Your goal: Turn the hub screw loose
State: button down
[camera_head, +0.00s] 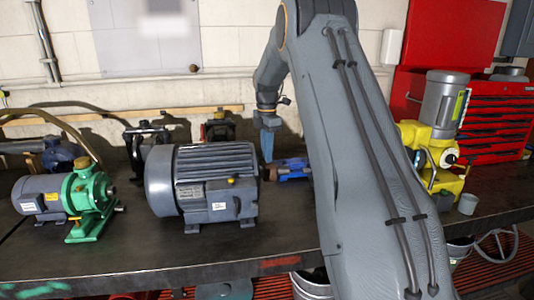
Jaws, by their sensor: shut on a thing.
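A large grey motor (205,185) with a ribbed top and a label lies on the bench at the middle. A small dark brown hub (269,173) sits at its right end. The hub screw itself is too small to make out. My gripper (267,132) comes down from above, at the motor's upper right. It is shut on a slim blue piece (268,149), which points down with its tip just above the hub. Whether the tip touches the hub or a screw I cannot tell. My arm fills the right middle and hides the bench behind it.
A blue tool-like object (293,168) lies just right of the hub. A grey and green pump (88,205) stands at left. A yellow machine (435,160) with a grey motor stands at right, before a red tool chest (490,120). The front bench strip (140,258) is clear.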

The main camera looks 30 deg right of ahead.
jog(key=shift+s+f+n, duration=0.1)
jog(key=shift+f+n, duration=0.15)
jog(key=shift+n, duration=0.35)
jog(key=c, duration=1.7)
grip_release()
jog(key=shift+c, duration=0.2)
jog(key=shift+r, duration=0.15)
jog(key=shift+r+b, duration=1.3)
jog(key=shift+r, duration=2.6)
